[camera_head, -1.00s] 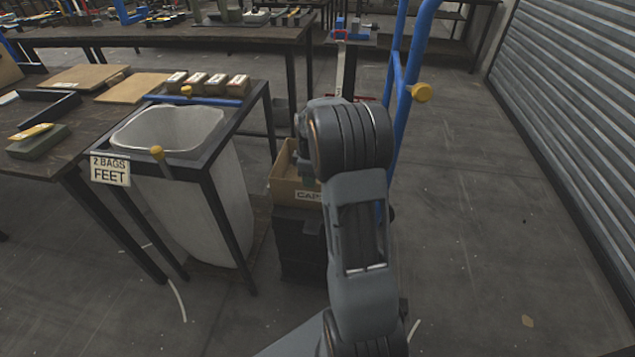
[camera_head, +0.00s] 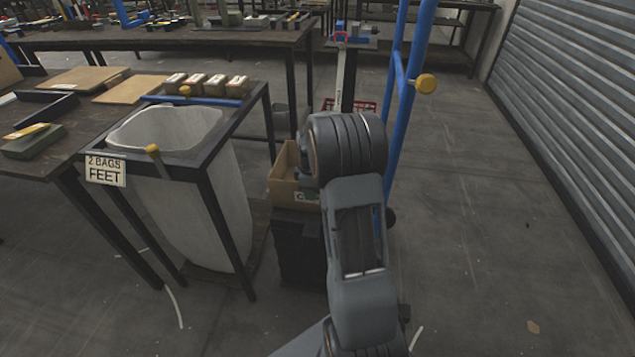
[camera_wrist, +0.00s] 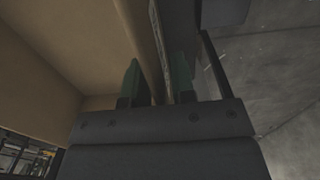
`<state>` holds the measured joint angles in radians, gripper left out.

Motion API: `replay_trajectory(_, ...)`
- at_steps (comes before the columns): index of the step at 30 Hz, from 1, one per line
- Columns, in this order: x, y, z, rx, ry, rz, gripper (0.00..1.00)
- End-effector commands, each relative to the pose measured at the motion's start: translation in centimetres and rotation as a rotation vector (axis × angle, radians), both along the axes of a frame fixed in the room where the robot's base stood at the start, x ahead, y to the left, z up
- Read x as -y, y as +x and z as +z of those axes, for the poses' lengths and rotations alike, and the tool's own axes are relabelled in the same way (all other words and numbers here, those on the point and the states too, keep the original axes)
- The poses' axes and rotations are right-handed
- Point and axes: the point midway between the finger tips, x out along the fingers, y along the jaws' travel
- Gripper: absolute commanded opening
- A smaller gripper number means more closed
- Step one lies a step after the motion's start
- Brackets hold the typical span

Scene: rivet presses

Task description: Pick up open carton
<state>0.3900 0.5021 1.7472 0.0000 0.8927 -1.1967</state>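The open carton (camera_head: 283,187) is a brown cardboard box with its top open. It sits on a black stand, left of my arm in the head view, and my arm covers its right part. In the wrist view the carton's inside (camera_wrist: 60,50) fills the upper left. My gripper (camera_wrist: 157,80) has its two green fingers apart, with the carton's wall edge between them. The left finger is on the inside of the wall and the right finger is on the outside. I cannot tell whether either finger touches the wall.
A black stand (camera_head: 297,250) holds the carton. Left of it is a frame with a white bag (camera_head: 200,200) and a sign (camera_head: 105,170) reading "2 BAGS FEET". A blue upright post (camera_head: 408,60) rises behind my arm. The floor to the right is clear up to a shutter (camera_head: 580,100).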

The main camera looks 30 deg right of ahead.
Motion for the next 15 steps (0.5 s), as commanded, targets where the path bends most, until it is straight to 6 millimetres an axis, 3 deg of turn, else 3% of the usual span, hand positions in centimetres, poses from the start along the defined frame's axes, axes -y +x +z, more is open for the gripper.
replay_trajectory(7,0.01,0.01,0.03,0.001,-0.001,0.0,0.0)
replay_trajectory(15,0.0,0.01,0.04,0.001,-0.001,0.0,0.0)
